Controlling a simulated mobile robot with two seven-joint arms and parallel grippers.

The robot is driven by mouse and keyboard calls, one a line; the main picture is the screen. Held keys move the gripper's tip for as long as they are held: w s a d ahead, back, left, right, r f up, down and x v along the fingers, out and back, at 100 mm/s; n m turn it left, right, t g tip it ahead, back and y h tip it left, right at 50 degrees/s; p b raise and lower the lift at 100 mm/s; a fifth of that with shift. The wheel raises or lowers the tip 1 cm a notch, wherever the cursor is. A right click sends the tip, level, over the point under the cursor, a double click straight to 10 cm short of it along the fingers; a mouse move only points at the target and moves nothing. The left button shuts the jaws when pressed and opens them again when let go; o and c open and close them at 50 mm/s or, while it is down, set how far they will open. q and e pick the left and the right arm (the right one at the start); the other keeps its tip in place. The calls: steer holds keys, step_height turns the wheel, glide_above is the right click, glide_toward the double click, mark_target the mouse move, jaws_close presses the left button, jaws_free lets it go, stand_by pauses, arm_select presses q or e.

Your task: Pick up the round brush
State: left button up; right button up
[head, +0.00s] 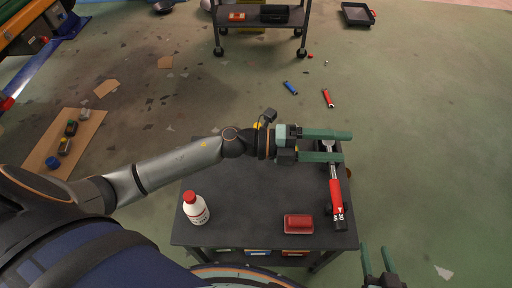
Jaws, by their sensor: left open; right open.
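I cannot make out a round brush for certain. A long tool with a red handle (336,192), a silver shaft and a dark lower end lies along the right side of the dark cart top (250,190). My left gripper (346,146) is open over the cart's far right corner. Its two green fingers point right, and the tool's silver upper end shows between them; I cannot tell the height gap. A small red block-like object (298,224) lies near the front edge. My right gripper (376,248) is open and empty, just off the cart's right side.
A white bottle with a red cap (195,208) stands at the cart's left. The cart's middle is bare. Blue (290,88) and red (328,98) tools lie on the floor beyond. A shelf trolley (262,27) and a black tray (357,14) stand farther back.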

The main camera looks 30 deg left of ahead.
arm_select(q)
step_height(320, 180, down, 6)
steer(key=w+a+m+g+y+b, duration=0.1)
steer(key=a+m+g+y+b, duration=0.1)
steer(key=m+g+y+b, duration=0.3)
steer(key=m+t+y+b, duration=0.2)
steer(key=m+y+b, duration=0.25)
steer(key=y, duration=0.55)
glide_toward(255, 127)
steer(key=f, duration=0.1)
arm_select(e)
steer(key=w+f+t, duration=0.2)
steer(key=w+f, duration=0.1)
arm_select(q)
steer(key=b+x, duration=0.2)
steer(key=x, duration=1)
steer(key=shift+w+r+b, duration=0.1)
steer(key=shift+w+b, duration=0.05)
steer(key=shift+b, duration=0.25)
steer(key=shift+w, duration=0.1)
jaws_close()
arm_select(e)
step_height(255, 127, up, 16)
steer(key=w+a+n+t+y, duration=0.1)
steer(key=n+t+y, duration=0.3)
steer(key=t, duration=0.2)
steer(key=shift+a+t, duration=0.25)
steer(key=shift+t, duration=0.05)
steer(key=shift+r, duration=0.1)
